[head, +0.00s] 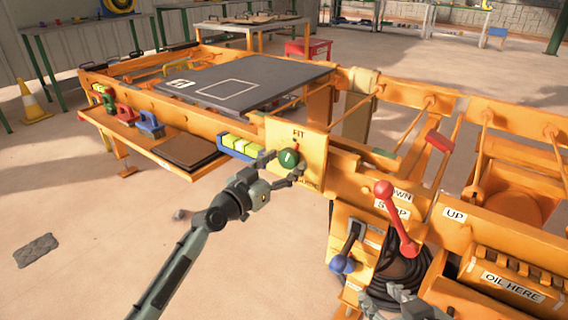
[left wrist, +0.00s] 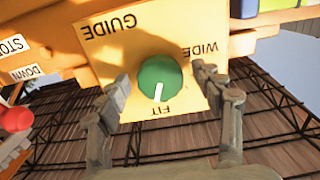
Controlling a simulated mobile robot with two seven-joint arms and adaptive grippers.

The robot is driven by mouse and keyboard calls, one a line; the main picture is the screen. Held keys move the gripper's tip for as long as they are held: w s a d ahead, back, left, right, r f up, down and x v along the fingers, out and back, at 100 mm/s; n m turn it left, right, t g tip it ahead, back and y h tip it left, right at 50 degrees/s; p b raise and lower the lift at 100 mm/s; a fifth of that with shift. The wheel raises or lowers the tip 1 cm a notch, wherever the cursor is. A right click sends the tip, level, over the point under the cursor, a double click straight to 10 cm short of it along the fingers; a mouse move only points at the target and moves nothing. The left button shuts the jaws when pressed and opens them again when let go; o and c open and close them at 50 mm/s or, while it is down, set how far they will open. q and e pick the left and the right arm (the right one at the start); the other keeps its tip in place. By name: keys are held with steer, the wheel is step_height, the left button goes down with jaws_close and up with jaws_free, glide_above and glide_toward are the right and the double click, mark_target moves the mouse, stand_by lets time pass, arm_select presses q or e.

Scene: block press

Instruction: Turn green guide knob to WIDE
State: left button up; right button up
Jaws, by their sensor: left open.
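The green guide knob (head: 288,158) sits on a yellow panel (head: 300,143) at the front of the orange machine. In the left wrist view the knob (left wrist: 160,79) has a white pointer mark directed at the FIT label; the WIDE label is to its upper right, the view being upside down. My left gripper (head: 283,169) is open in front of the knob. In the left wrist view its fingers (left wrist: 162,84) stand on either side of the knob with gaps visible. A grey part of my right gripper (head: 398,302) shows at the bottom edge, mostly cut off.
A red-knobbed lever (head: 398,220) and a blue-knobbed lever (head: 342,264) stand to the right of the panel. The floor at front left is mostly clear.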

arm_select(q)
steer(key=shift+c, duration=0.4)
steer(key=c, duration=1.1)
